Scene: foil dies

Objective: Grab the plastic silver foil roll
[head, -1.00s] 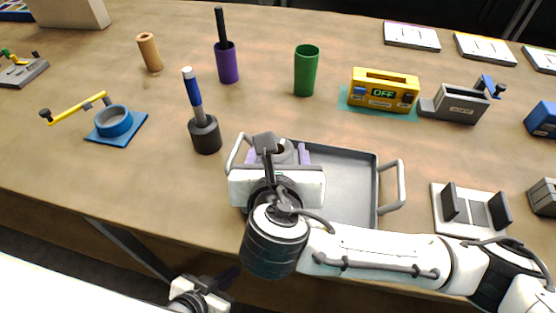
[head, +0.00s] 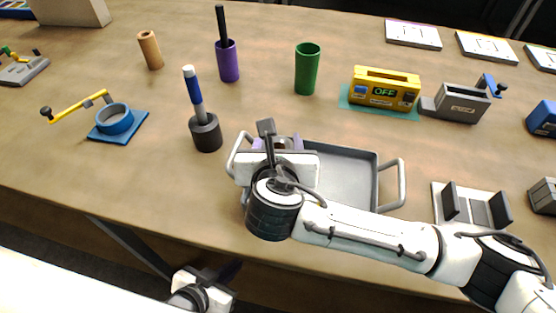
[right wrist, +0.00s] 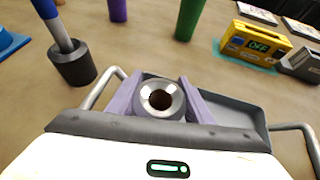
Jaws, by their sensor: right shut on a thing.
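The silver foil roll (right wrist: 162,98) stands upright in the right wrist view, with its round open end and dark core facing up. My right gripper (right wrist: 160,105) has its purple fingers against both sides of the roll and is shut on it. In the head view my right gripper (head: 278,143) is over the left part of the grey tray (head: 347,160), and the hand hides most of the roll. I cannot tell whether the roll's lower end touches the tray. My left gripper (head: 222,277) is low beside the table's front edge; its fingers are too dark to judge.
A dark holder with a blue-handled tool (head: 205,133) stands close left of the tray. A green cup (head: 307,70) and a yellow device reading OFF (head: 384,92) are behind. A grey-and-white stand (head: 470,207) is to the right. The table's left front is clear.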

